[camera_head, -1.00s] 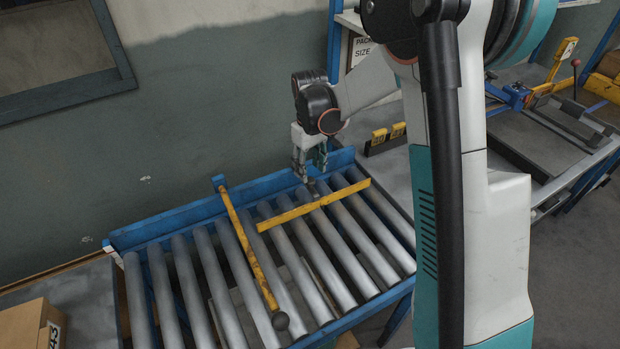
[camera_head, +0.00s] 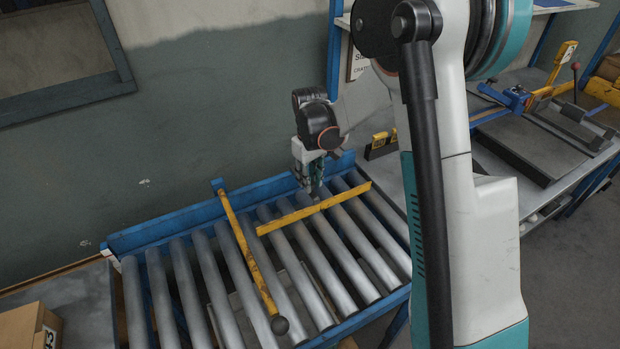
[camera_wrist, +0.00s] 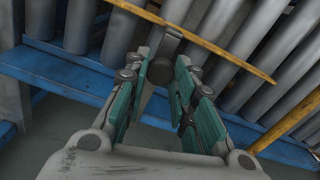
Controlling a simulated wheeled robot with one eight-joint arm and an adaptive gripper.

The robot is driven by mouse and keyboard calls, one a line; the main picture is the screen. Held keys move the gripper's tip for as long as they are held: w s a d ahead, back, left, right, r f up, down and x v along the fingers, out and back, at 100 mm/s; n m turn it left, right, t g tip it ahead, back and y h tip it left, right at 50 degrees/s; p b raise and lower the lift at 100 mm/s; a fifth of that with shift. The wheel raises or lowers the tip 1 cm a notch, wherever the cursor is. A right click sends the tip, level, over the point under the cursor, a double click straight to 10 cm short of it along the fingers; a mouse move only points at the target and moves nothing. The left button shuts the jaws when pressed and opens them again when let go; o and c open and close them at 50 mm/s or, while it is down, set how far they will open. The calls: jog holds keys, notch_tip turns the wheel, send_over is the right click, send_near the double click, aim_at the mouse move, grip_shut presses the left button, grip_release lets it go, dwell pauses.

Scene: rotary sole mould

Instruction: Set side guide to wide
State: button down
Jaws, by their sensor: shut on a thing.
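The side guide is a yellow bar (camera_head: 285,219) lying slantwise over the rollers. It also crosses the top of the wrist view (camera_wrist: 228,55). A dark round knob (camera_wrist: 160,71) on a grey bracket sits beside the bar. My gripper (camera_head: 315,190) points down at this knob, near the bar's middle, on the side towards the wall. In the wrist view its green-padded fingers stand on both sides of the knob and are shut on it. The fingers partly cover the knob's sides, and in the head view the knob is mostly hidden.
A second yellow bar (camera_head: 248,262), with a dark ball end, crosses the rollers to the left. A blue rail (camera_head: 170,226) runs along the wall side of the conveyor. A cardboard box (camera_head: 28,332) stands at lower left. A bench with blue and yellow fixtures (camera_head: 520,98) is at right.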

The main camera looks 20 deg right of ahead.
jog(key=w, duration=0.3)
jog(key=w+a, duration=0.1)
jog(key=w, duration=0.3)
jog(key=w+a, duration=0.1)
jog(key=w, duration=0.3)
jog(key=shift+a, duration=0.1)
jog(key=shift+r, duration=0.1)
